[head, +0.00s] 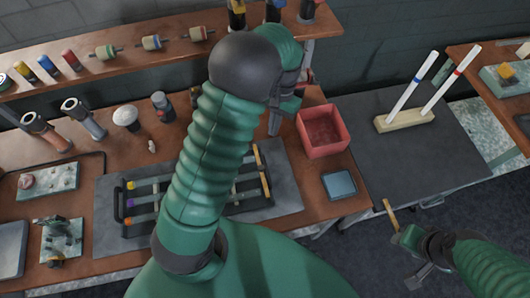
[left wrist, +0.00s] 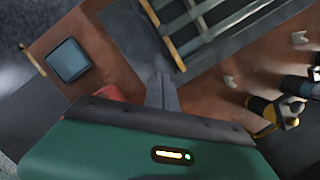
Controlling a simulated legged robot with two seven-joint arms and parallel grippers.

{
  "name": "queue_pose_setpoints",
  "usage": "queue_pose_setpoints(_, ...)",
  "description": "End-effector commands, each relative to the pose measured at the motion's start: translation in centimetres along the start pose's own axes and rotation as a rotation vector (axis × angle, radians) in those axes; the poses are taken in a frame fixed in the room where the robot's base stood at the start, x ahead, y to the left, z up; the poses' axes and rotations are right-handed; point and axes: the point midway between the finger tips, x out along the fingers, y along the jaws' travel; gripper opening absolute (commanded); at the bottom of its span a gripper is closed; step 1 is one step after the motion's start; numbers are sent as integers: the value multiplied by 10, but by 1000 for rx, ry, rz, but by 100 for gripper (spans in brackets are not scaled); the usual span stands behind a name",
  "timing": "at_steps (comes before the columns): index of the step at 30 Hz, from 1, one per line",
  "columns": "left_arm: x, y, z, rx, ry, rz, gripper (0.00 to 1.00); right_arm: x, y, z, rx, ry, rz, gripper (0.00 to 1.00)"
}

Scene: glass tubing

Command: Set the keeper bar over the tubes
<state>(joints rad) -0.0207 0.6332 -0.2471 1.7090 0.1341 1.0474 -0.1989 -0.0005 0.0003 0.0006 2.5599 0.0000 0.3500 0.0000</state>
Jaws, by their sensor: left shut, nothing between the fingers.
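The tube rack (head: 128,230) lies on a dark mat, with several pale tubes across it. My left arm hides its middle. A wooden bar (head: 263,172) lies crosswise at its right end; it also shows in the left wrist view (left wrist: 160,25). My left gripper (head: 275,121) is shut and empty beyond the rack, beside the red bin; its grey fingers also show in the left wrist view (left wrist: 162,93). A separate tan bar (head: 390,214) sticks out at my right gripper (head: 403,236), off the bench's right edge. Whether the fingers grip it is unclear.
The red bin (head: 322,132) and a blue-grey tray (head: 339,185) stand right of the rack. A wooden block (head: 404,121) with two upright white rods stands on a dark table. Bottles and tools line the back left. A raised shelf (head: 115,62) runs behind.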

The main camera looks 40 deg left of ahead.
Motion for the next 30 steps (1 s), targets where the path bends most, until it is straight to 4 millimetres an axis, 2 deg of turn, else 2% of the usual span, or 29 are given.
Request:
queue_pose_setpoints(11,80,-2,4,1,-4,2,0,-19,0,-4,1,0,0,44)
queue_pose_setpoints(13,81,-3,18,0,-3,4,0,-27,0,-6,1,0,0,44)
queue_pose_setpoints(18,92,-3,34,0,0,4,0,-33,0,-8,1,0,0,44)
queue_pose_setpoints(30,95,-1,38,0,2,0,0,-32,0,-8,1,0,0,44)
